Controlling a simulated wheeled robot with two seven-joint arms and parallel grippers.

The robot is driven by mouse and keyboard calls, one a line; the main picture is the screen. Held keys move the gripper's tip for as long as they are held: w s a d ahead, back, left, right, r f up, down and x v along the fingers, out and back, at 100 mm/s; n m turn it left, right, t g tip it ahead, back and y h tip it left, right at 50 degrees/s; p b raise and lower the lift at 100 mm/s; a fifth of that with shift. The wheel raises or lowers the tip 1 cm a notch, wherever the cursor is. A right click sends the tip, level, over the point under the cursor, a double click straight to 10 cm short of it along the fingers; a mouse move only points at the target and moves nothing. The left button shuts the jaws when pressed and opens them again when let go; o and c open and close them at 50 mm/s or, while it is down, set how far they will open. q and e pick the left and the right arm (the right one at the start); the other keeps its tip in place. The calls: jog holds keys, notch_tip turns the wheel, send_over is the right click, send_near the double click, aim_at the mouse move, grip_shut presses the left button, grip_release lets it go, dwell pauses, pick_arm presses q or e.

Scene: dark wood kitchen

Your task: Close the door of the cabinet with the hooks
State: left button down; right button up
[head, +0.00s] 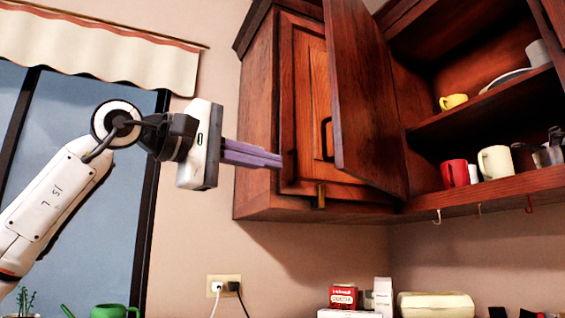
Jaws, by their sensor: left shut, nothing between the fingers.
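The open cabinet (470,118) on the right has small hooks (437,217) under its bottom edge. Its dark wood door (362,100) stands swung open to the left, in front of part of the neighbouring closed cabinet (303,105). A black handle (327,138) shows at the door's left edge; I cannot tell which door it belongs to. My left gripper (277,160) is shut and empty, its purple fingers pointing right. The fingertips appear over the closed cabinet's left part, left of the open door and apart from it. My right gripper is not in view.
The open shelves hold a yellow cup (453,101), a red mug (454,173) and a cream mug (495,162). Below are small boxes (343,297) and a cream bread bin (436,305). An outlet (224,287) is on the wall; a window is at left.

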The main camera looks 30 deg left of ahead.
pick_arm(q)
jog(key=w+d+p, duration=0.1)
jog(key=w+d, duration=0.5)
jog(key=d, duration=0.1)
jog(key=shift+w+d+p, duration=0.3)
jog(key=shift+w+p, duration=0.05)
jog(key=shift+d, duration=0.1)
